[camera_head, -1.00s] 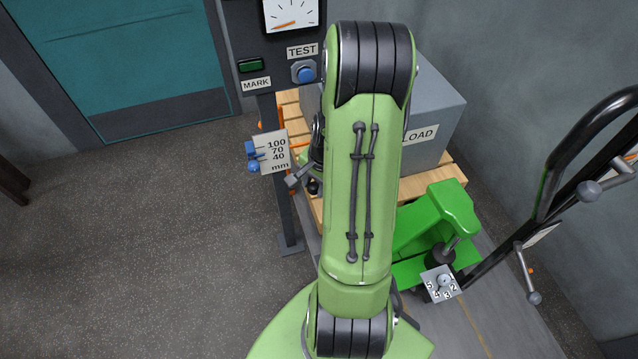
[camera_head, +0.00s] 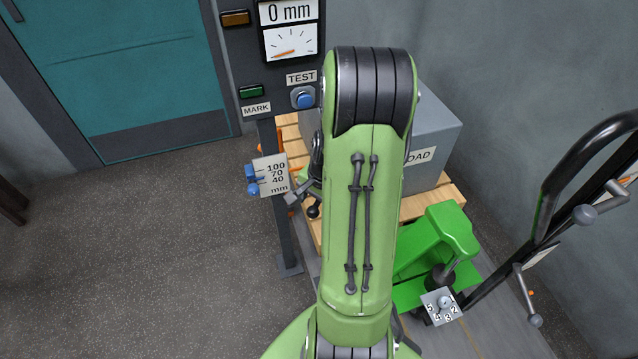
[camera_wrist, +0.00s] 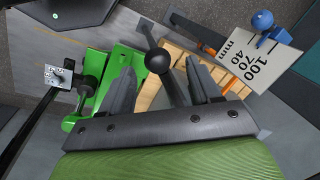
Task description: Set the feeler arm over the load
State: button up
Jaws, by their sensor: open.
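The load (camera_head: 432,125), a grey box with a partly hidden label, stands on a wooden pallet (camera_head: 436,198). An orange bar (camera_wrist: 194,45) shows beside the scale plate in the wrist view. A dark lever with a black ball knob (camera_wrist: 160,61) stands near it; the knob also shows in the head view (camera_head: 313,211). I cannot tell whether bar and lever are one feeler arm. My gripper (camera_wrist: 161,70) is open, its fingers either side of the knob in the picture; contact cannot be told. My arm hides part of the load and post.
The dark post carries a scale plate (camera_head: 271,175) with blue knobs, a blue TEST button (camera_head: 304,98), a green MARK button (camera_head: 251,91) and a display (camera_head: 290,12) reading 0 mm. A green pallet truck (camera_head: 436,240) with a black handle (camera_head: 556,190) stands right.

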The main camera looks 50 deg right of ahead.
notch_tip(320, 180, up, 13)
jog(key=s+p, duration=0.2)
jog(key=p, duration=0.1)
jog(key=shift+s+p, duration=0.25)
jog(key=shift+p, duration=0.1)
jog(key=shift+d, duration=0.1)
